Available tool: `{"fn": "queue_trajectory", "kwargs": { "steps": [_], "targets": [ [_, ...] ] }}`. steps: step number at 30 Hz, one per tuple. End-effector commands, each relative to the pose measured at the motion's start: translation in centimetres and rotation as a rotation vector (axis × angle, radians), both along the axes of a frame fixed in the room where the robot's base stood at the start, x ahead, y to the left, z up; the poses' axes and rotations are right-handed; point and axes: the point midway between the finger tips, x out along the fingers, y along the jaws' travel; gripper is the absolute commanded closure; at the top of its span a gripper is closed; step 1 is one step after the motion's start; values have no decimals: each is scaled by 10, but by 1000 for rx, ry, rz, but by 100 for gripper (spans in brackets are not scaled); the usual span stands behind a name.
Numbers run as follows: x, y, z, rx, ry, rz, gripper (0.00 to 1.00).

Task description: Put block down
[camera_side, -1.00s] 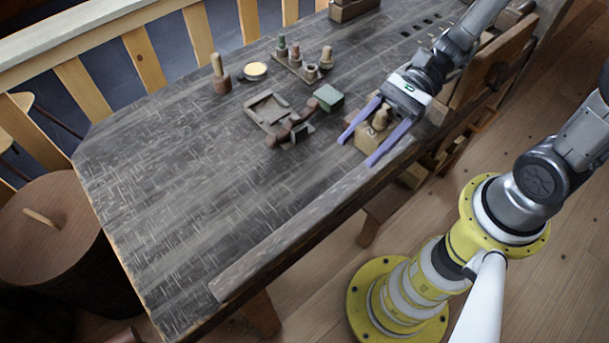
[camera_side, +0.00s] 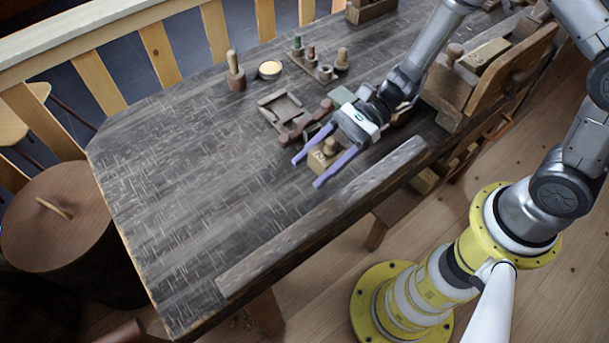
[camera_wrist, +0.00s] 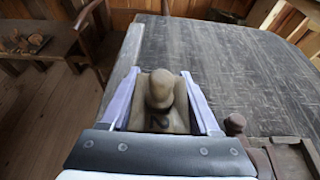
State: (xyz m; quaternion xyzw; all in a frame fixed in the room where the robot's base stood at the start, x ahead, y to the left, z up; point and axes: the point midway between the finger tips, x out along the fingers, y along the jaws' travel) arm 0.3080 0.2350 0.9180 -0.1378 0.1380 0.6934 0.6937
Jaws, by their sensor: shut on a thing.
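The block (camera_side: 317,163) is a tan wooden piece with a rounded knob (camera_side: 330,146) on top. My gripper (camera_side: 308,172) has its two purple fingers on either side of it and is shut on it. In the wrist view the block (camera_wrist: 176,115) sits between the fingers with its knob (camera_wrist: 160,88) facing the camera. In the side view the block is over the dark workbench (camera_side: 220,190). I cannot tell whether its underside touches the bench top.
A shallow wooden tray (camera_side: 268,102) and a reddish-brown tool (camera_side: 296,133) lie behind my gripper. A raised strip (camera_side: 300,225) runs along the front edge. The bench's left part is clear.

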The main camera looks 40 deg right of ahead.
Motion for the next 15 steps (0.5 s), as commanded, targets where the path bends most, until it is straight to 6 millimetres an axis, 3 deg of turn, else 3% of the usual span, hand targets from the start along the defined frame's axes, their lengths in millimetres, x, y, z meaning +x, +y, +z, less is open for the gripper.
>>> {"fn": "queue_trajectory", "kwargs": {
  "steps": [10, 15],
  "targets": [
    [18, 15, -29, -1, 2, 1, 93],
    [17, 14, -52, -1, 4, 1, 93]
  ]
}}
